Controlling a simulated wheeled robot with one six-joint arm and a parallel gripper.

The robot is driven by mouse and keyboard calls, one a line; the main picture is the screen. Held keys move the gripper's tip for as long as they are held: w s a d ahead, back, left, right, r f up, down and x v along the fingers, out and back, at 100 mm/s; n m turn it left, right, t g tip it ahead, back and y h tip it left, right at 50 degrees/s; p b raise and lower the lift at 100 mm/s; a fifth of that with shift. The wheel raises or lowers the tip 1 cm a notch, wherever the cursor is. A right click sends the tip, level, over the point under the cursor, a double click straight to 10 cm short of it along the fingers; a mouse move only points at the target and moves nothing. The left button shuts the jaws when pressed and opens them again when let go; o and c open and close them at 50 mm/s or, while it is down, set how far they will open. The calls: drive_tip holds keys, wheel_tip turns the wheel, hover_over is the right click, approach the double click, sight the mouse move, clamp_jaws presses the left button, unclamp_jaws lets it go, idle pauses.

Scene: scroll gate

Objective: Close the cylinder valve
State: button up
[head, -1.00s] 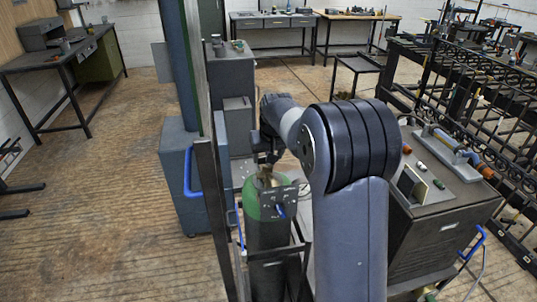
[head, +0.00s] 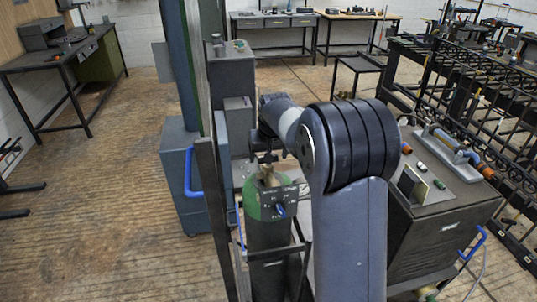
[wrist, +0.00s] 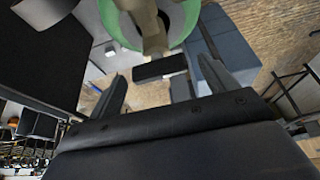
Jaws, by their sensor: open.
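The gas cylinder (head: 267,236) is dark with a green shoulder and stands upright in a metal frame. Its brass-coloured valve (head: 267,177) is at the top. My gripper (head: 266,158) is just above the valve, pointing down; my arm hides part of this area. In the wrist view my gripper (wrist: 160,82) has its two fingers spread apart. The brass valve body (wrist: 152,28) and green shoulder (wrist: 115,25) show beyond the fingertips. A dark bar (wrist: 160,67), seemingly the valve's handle, lies between the fingers; I cannot tell whether they touch it.
A tall post (head: 213,180) stands close on the left. A dark cabinet (head: 440,225) stands on the right, with metal gate racks (head: 480,90) behind.

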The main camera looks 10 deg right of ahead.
drive_tip(key=b+v, duration=0.1)
drive_tip(key=v, duration=0.9)
drive_tip(key=shift+r, duration=0.4)
drive_tip(key=shift+s, duration=0.15)
drive_tip(key=p+x, duration=0.1)
drive_tip(key=x, duration=1)
drive_tip(key=shift+s, duration=0.1)
